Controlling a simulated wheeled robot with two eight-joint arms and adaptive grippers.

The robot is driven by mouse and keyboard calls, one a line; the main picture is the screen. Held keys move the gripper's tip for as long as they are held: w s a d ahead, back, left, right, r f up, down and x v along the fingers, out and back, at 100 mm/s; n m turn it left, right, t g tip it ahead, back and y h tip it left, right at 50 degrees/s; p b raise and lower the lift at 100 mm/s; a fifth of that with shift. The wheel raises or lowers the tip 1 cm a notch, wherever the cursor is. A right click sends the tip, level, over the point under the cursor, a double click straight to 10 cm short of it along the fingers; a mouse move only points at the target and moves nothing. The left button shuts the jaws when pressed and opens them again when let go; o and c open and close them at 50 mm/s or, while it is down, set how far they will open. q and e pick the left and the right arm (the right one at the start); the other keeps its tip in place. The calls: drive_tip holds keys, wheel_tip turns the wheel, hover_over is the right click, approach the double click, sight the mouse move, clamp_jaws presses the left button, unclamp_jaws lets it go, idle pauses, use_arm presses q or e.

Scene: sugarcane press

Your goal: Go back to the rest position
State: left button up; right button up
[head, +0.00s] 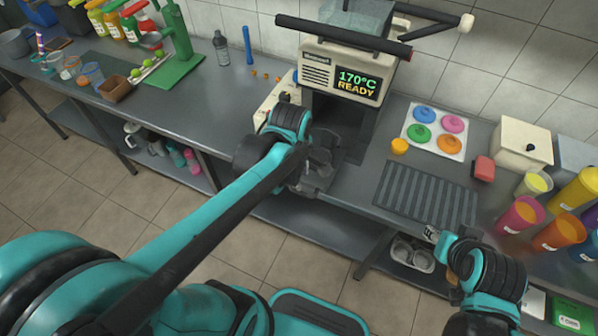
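My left arm reaches in from the lower left, and my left gripper (318,165) is in front of the press machine's dark opening, above the counter's front edge. Its dark fingers blend with the machine behind, so I cannot tell whether it is open or holds anything. My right gripper (432,235) is at the lower right, by the front edge of the counter near the ribbed dark mat. Its fingertips are small and partly hidden by its own wrist. The press machine (318,68) has a lit display (357,84) reading "170°C READY".
The grey counter (215,105) runs along the tiled wall. A ribbed mat (425,195), a white tray with coloured lids (436,108), a cream box (522,145) and coloured cups (558,232) stand right. A green press (180,65) and bottles (112,24) stand left.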

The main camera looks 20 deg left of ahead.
use_arm(q)
drive_tip(key=shift+s+r, duration=0.2)
drive_tip(key=shift+r, duration=0.8)
drive_tip(key=s+m+t, duration=0.1)
drive_tip(key=m, duration=0.5)
drive_tip(key=s+r+m+t, duration=0.1)
drive_tip(key=s+m+t, duration=0.1)
drive_tip(key=m, duration=0.4)
drive_tip(key=s+r+m+t, duration=0.1)
drive_tip(key=m+t, duration=0.1)
drive_tip(key=m, duration=0.3)
drive_tip(key=shift+s+d+r+m, duration=0.2)
drive_tip(key=shift+s+r+m, duration=0.05)
drive_tip(key=shift+s+m, duration=0.15)
drive_tip(key=shift+w, duration=0.1)
